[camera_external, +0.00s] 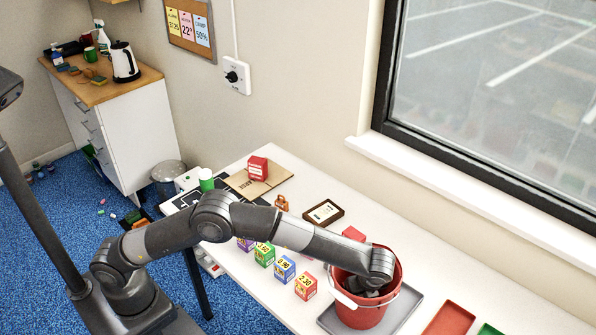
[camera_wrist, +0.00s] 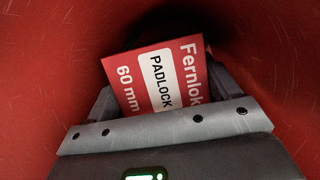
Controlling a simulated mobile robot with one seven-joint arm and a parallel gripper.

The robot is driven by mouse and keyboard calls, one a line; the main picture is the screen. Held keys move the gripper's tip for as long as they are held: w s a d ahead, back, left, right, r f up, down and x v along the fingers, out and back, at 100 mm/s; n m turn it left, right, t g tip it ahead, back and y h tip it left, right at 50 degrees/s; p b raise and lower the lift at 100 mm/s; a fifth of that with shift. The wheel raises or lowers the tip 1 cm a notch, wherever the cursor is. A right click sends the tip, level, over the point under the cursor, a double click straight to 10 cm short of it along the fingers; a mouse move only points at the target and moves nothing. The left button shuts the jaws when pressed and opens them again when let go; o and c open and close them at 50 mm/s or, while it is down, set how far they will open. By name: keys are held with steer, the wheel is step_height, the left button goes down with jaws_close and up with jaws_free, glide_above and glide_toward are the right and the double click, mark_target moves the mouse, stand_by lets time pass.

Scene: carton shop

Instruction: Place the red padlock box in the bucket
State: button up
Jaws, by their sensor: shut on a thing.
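The red bucket (camera_external: 359,314) with a white handle stands on a grey tray on the white table. My gripper is down inside the bucket, and its fingers are hidden by the bucket wall in the external view. In the wrist view my gripper (camera_wrist: 165,95) is shut on the red padlock box (camera_wrist: 190,62), which reads "Fernlok PADLOCK 60 mm". The box is tilted between the fingers, with the red bucket wall (camera_wrist: 50,60) all around it. I cannot tell whether the box touches the bucket floor.
The grey tray (camera_external: 407,309) lies under the bucket, with a red tray (camera_external: 450,318) to its right. Small coloured boxes (camera_external: 285,268) stand left of the bucket. Another red box (camera_external: 258,168) sits on flat cardboard (camera_external: 245,187). A dark-framed display (camera_external: 323,212) lies behind my arm.

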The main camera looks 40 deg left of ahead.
steer(key=shift+f, duration=2.3)
steer(key=shift+f, duration=0.15)
steer(key=o, duration=1.2)
steer(key=shift+f, duration=0.1)
steer(key=shift+c, duration=0.2)
steer(key=v, duration=0.3)
steer(key=a+v, duration=0.1)
steer(key=v, duration=0.2)
steer(key=w+v, duration=0.1)
steer(key=v, duration=0.2)
steer(key=shift+a+r, duration=0.2)
steer(key=shift+r, duration=0.45)
steer(key=shift+c, duration=0.8)
